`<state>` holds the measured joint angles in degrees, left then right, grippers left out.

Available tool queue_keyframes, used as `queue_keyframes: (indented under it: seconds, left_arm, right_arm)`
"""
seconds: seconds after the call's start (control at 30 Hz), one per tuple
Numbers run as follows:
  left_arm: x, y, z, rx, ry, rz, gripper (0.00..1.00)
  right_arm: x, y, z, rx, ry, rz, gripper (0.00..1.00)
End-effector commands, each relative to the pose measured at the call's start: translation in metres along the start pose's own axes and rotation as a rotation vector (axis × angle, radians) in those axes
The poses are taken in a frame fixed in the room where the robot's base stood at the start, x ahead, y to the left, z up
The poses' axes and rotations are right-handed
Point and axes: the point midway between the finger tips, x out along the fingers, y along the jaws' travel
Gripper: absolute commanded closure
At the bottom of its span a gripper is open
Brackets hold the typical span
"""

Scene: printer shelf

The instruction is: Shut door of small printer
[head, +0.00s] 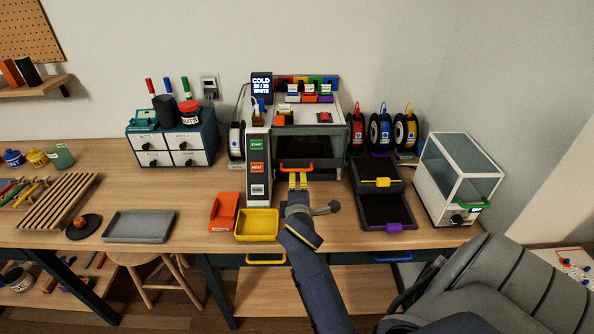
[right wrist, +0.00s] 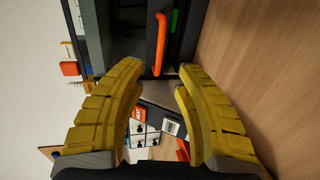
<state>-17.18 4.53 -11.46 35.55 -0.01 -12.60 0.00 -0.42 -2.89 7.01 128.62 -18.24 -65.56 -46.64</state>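The printer (head: 341,120) stands mid-table, with a control column at its left. Its dark front has an orange handle (head: 297,166) low down; I cannot tell how far the door stands open. My right gripper (head: 298,181) is just in front of and below that handle in the head view. In the right wrist view its yellow fingers (right wrist: 160,82) are spread apart with nothing between them. The orange handle (right wrist: 160,43) lies just beyond the fingertips, apart from them. My left gripper is not in view.
A yellow bin (head: 257,222) and an orange bin (head: 224,211) stand front-left of the printer. Farther right is a white glass-walled box (head: 452,168) with a green handle. A grey tray (head: 138,227) lies left.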

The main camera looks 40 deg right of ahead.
Motion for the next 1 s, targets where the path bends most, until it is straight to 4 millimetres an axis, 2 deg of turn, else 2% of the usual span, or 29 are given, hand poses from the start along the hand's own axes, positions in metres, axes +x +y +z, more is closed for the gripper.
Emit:
queue_keyframes:
  seconds: [0.2,0.5,0.7,1.0]
  left_arm:
    - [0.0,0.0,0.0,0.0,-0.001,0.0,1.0]
    - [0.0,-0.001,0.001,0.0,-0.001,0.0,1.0]
    - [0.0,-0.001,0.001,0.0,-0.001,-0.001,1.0]
    - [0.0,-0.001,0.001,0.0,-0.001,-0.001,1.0]
  right_arm:
    - [0.04,0.001,0.0,-0.001,-0.001,0.001,0.68]
    - [0.081,0.0,0.0,0.0,-0.001,0.0,0.68]
    - [0.094,0.0,0.0,0.001,0.0,0.001,0.68]
    - [0.098,0.0,0.0,0.001,0.0,0.0,0.68]
